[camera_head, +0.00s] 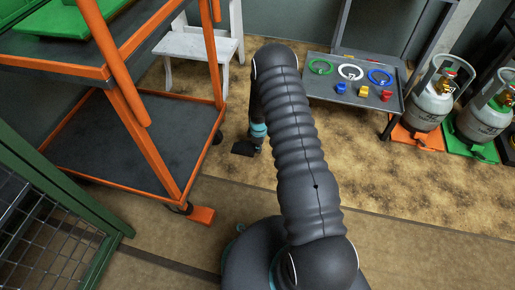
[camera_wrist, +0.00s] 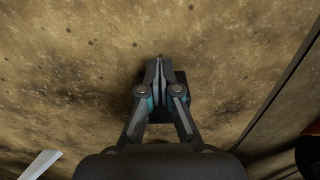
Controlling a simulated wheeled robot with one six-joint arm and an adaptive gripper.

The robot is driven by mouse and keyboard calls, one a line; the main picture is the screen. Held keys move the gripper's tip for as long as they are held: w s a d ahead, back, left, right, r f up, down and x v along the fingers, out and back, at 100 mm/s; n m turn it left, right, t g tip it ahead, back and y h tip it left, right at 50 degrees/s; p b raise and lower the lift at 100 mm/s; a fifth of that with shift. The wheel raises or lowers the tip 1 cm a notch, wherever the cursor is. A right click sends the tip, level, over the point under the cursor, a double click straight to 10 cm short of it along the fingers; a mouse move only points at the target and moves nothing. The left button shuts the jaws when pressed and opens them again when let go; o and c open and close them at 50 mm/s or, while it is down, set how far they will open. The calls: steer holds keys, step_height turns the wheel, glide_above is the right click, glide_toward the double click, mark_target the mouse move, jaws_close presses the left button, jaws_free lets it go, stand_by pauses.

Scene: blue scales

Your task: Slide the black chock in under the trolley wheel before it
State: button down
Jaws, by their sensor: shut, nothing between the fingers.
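The black chock (camera_head: 243,148) lies on the floor, to the right of the orange trolley's far wheel (camera_head: 217,138), with a strip of floor between them.
The orange trolley (camera_head: 150,150) has a near wheel (camera_head: 183,208) with an orange chock (camera_head: 202,215) beside it. A white step stool (camera_head: 195,47) stands behind. A grey table (camera_head: 330,92) holds rings and small blocks. Gas cylinders (camera_head: 433,98) stand at right.

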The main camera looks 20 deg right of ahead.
steer(key=d, duration=0.1)
steer(key=s+d, duration=0.1)
steer(key=shift+s+d, duration=0.2)
steer(key=shift+d, duration=0.1)
steer(key=shift+s+d+r, duration=0.2)
steer(key=shift+d+r, duration=0.15)
steer(key=shift+r, duration=0.4)
step_height(320, 180, up, 8)
steer(key=p, duration=0.1)
steer(key=shift+r, duration=0.25)
steer(key=shift+a, duration=0.15)
